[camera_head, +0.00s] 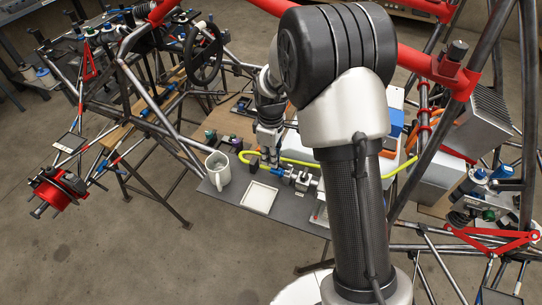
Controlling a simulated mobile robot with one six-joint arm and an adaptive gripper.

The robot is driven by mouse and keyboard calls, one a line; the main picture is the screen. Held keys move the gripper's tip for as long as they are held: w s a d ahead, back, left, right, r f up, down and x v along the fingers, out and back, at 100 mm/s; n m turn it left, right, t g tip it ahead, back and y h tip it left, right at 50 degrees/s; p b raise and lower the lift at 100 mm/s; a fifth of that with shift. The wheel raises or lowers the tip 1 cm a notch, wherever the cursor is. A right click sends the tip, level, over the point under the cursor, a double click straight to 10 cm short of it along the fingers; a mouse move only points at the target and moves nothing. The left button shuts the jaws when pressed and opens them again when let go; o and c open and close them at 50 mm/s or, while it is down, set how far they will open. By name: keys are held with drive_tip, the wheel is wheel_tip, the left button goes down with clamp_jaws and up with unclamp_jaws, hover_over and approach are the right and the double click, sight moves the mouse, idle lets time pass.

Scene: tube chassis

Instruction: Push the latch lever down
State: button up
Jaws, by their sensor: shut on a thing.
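A small latch fixture (301,180) of bare metal sits on the grey worktop (214,190), left of my arm's column. Its lever has a blue grip (277,171) that points left, low over the worktop. My gripper (268,163) points down at this blue end and is shut on the lever. The fingertips are small and dark here, so the exact contact is hard to make out. My arm hides the right part of the worktop.
A yellow hose (300,162) runs behind the latch. Red and grey chassis tubes (413,62) surround the worktop. The front left of the worktop is bare.

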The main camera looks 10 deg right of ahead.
clamp_jaws()
drive_tip(key=shift+a, duration=0.1)
drive_tip(key=shift+w+a+f+g+h+p, duration=0.25)
drive_tip(key=shift+g+h+p, duration=0.3)
drive_tip(key=shift+p, duration=0.6)
drive_tip(key=shift+f+g+h+p, duration=0.4)
drive_tip(key=shift+f+h, duration=0.25)
drive_tip(key=shift+h, duration=0.1)
drive_tip(key=o, duration=0.6)
unclamp_jaws()
